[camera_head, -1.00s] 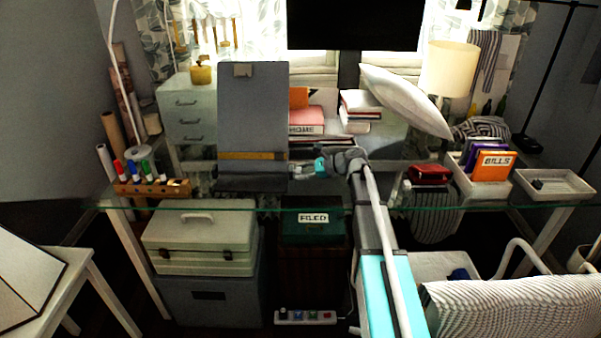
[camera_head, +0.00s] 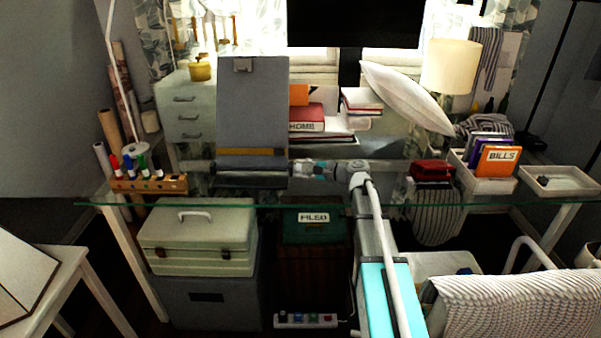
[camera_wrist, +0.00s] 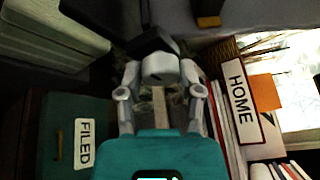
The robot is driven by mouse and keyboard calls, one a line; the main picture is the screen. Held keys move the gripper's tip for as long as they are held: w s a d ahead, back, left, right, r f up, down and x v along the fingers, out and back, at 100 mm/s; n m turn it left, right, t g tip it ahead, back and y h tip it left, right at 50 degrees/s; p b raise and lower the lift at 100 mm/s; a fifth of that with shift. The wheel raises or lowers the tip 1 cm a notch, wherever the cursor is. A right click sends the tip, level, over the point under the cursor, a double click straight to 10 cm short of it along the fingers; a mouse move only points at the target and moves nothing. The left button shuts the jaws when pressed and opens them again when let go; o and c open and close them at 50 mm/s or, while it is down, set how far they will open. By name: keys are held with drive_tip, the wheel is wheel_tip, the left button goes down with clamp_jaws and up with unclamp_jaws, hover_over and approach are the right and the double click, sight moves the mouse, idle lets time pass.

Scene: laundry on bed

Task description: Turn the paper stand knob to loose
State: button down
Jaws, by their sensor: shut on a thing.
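The paper stand (camera_head: 252,105) is a tall grey panel with a clip at its top and a brown strip (camera_head: 252,152) across its lower part. It stands upright on the glass desk. My gripper (camera_head: 294,170) is at the lower right side of the stand. In the wrist view my gripper (camera_wrist: 160,75) has its two fingers on either side of a pale rounded knob (camera_wrist: 160,65) by the stand's dark edge, shut on it. In the head view the knob is hidden by the gripper. Its turn angle cannot be told.
Books, one marked HOME (camera_head: 307,126), stand close behind and right of my gripper. A marker holder (camera_head: 148,184) is at the left desk end. A red box (camera_head: 432,170) and the BILLS tray (camera_head: 484,186) are to the right. The glass front edge runs below my arm.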

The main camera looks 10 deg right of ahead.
drive_tip(key=shift+n, duration=0.3)
drive_tip(key=shift+c, duration=1.3)
unclamp_jaws()
drive_tip(key=shift+s, duration=0.1)
